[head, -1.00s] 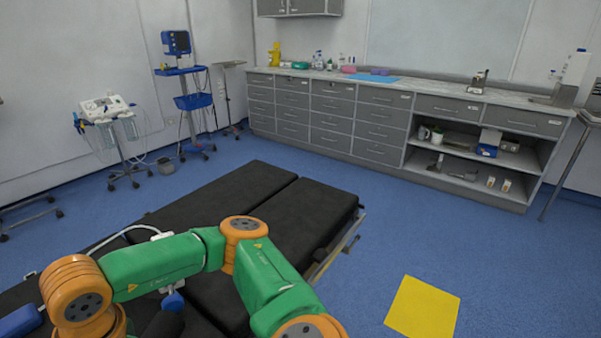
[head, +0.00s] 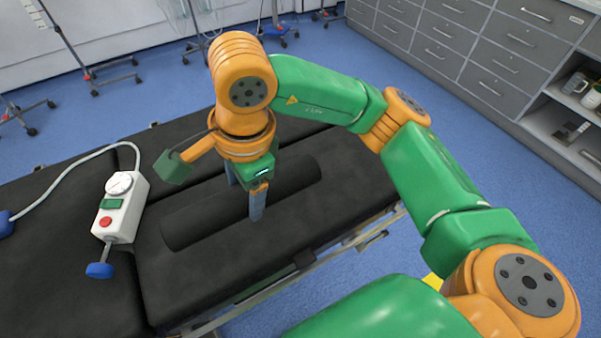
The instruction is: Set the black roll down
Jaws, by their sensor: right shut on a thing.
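The black roll (head: 195,217) is a long dark cylinder over the black padded operating table (head: 65,290), slanting from lower left to upper right. My right gripper (head: 247,195) points down with one finger on each side of the roll near its middle and is shut on it. The roll lies level, at or very near the pad; black on black, I cannot tell whether it touches. The gripper hides a part of the roll's middle. My left gripper is not in view.
A white control box (head: 121,208) with a gauge, a red button and a blue knob lies left of the roll, with a pale hose (head: 75,172) running from it. The table's metal side rail (head: 300,262) is at the near side. Grey drawer cabinets (head: 465,50) stand at the back right.

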